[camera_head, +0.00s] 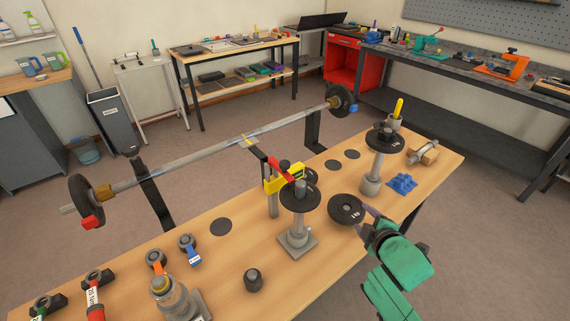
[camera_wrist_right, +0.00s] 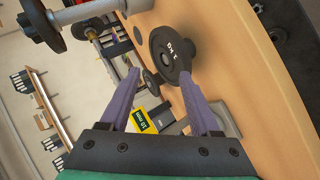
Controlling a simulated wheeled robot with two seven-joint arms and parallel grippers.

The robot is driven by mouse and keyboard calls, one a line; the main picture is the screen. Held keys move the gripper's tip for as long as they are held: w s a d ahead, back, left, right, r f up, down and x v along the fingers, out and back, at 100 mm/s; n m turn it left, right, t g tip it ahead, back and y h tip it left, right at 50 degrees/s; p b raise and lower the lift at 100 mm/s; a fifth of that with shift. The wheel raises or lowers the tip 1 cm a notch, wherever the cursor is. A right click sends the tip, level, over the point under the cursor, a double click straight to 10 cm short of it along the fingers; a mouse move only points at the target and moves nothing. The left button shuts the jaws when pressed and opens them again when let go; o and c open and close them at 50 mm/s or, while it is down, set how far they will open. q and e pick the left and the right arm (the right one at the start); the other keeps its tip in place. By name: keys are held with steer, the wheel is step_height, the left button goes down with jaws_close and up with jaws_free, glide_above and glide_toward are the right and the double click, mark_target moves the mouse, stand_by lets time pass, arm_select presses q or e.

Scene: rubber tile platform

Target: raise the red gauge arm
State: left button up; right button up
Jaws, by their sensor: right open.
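The red gauge arm (camera_head: 281,168) is a short red bar on the yellow gauge (camera_head: 270,184), which sits on a grey post at the middle of the bench. It slants down to the right in the head view. My right gripper (camera_head: 365,218) is open, right of the gauge, beside a black weight plate (camera_head: 346,209). That plate (camera_wrist_right: 171,56) is just beyond the fingertips in the wrist view; I cannot tell whether they touch it. My left gripper is out of view.
A black plate on a grey stand (camera_head: 297,241) is close in front of the gauge. Another plated stand (camera_head: 370,186) is farther right. A barbell (camera_head: 210,154) spans the bench's far side. A blue piece (camera_head: 402,184) lies right. A dark knob (camera_head: 253,281) stands in front.

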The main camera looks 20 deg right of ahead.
steer(key=w+r+n+t+y, duration=0.2)
steer(key=w+r+n+t, duration=0.25)
steer(key=r+n, duration=0.45)
steer(key=n+g+y, duration=0.3)
steer(key=n+y, duration=1)
steer(key=n, duration=1.1)
glide_toward(285, 163)
steer(key=p+x, duration=0.5)
steer(key=x, duration=0.4)
steer(key=shift+w, duration=0.15)
steer(key=shift+w+a+f, duration=0.15)
steer(key=shift+w+a, duration=0.2)
steer(key=shift+a, duration=0.05)
jaws_close()
steer(key=shift+f, duration=0.1)
